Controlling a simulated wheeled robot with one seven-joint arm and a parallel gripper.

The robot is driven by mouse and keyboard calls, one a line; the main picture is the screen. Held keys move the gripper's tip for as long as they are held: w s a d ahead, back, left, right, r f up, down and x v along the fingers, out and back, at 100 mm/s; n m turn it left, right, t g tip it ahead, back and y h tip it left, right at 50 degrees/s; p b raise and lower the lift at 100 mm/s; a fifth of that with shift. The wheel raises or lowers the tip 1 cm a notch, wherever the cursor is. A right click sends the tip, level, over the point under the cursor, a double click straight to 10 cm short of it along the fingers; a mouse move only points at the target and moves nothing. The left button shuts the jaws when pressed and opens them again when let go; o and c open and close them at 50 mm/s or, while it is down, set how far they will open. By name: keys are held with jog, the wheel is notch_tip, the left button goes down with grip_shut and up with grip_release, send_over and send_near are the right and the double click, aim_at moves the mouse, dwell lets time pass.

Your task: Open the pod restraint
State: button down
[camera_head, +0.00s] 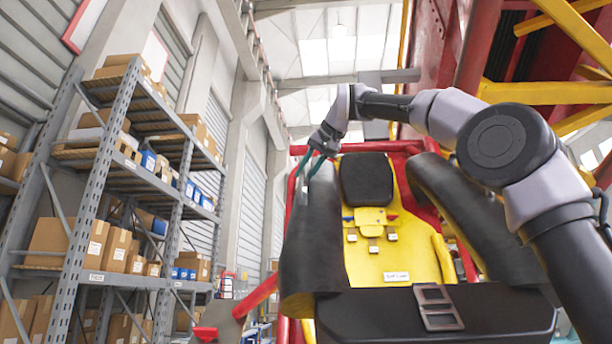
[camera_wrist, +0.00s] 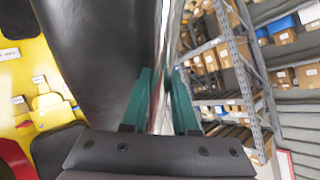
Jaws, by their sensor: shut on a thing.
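The pod restraint is made of black shoulder pads around a yellow seat (camera_head: 400,262) with a black headrest (camera_head: 366,180). The left pad (camera_head: 312,240) stands upright at the seat's left; the right pad (camera_head: 455,195) leans outward, partly behind my arm. My gripper (camera_head: 317,163) is at the top of the left pad. In the wrist view its green fingers (camera_wrist: 162,105) are shut on a shiny metal bar (camera_wrist: 166,50) running along the edge of the black pad (camera_wrist: 95,60). The bar's far ends are hidden.
A black lap block with a metal buckle (camera_head: 438,308) lies across the front of the seat. A red frame (camera_head: 410,147) surrounds the pod. Shelving with boxes (camera_head: 130,180) stands at the left. Yellow and red beams (camera_head: 550,92) are at the upper right.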

jog(key=c, duration=1)
grip_release()
jog(key=v, duration=1)
jog(key=shift+s+d+r, duration=0.2)
jog(key=shift+s, duration=0.05)
grip_shut()
